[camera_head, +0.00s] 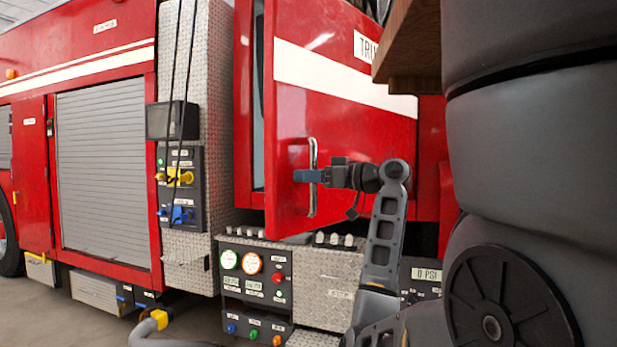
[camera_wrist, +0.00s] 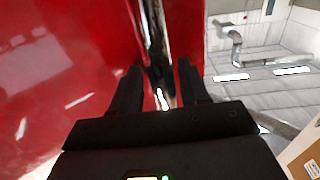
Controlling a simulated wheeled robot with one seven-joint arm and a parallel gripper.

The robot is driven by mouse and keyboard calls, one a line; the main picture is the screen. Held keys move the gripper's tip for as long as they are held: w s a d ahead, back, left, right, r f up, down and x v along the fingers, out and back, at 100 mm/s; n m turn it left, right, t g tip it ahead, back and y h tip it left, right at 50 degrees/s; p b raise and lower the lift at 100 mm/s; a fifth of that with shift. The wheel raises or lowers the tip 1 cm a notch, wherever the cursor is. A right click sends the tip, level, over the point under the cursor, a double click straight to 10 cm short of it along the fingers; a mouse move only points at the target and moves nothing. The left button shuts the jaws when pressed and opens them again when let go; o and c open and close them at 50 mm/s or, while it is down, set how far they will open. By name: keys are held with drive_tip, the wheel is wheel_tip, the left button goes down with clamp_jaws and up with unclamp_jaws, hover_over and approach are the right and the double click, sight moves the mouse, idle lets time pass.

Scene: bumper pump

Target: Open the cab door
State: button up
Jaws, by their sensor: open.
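The red cab door (camera_head: 345,110) has a white stripe and stands ajar. Its left edge is out from the red frame, with a gap beside it. A vertical chrome handle (camera_head: 312,150) is near that edge. My gripper (camera_head: 308,176) is at the handle's middle height, reaching in from the right. In the wrist view the handle (camera_wrist: 150,30) runs between the two dark fingers of my gripper (camera_wrist: 160,82), with room beside it. The jaws are open around the handle. Whether a finger touches it, I cannot tell.
A pump panel (camera_head: 255,285) with gauges and knobs is below the door. A diamond-plate column (camera_head: 215,100) with a control box (camera_head: 180,190) stands left of it. A brown wooden board (camera_head: 412,45) overhangs at upper right. Floor (camera_head: 50,315) shows at lower left.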

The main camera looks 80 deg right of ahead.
drive_tip(key=b+v, duration=0.1)
drive_tip(key=v, duration=0.6)
drive_tip(key=shift+s, duration=0.2)
drive_tip(key=s, duration=0.9)
idle(0.8)
idle(0.7)
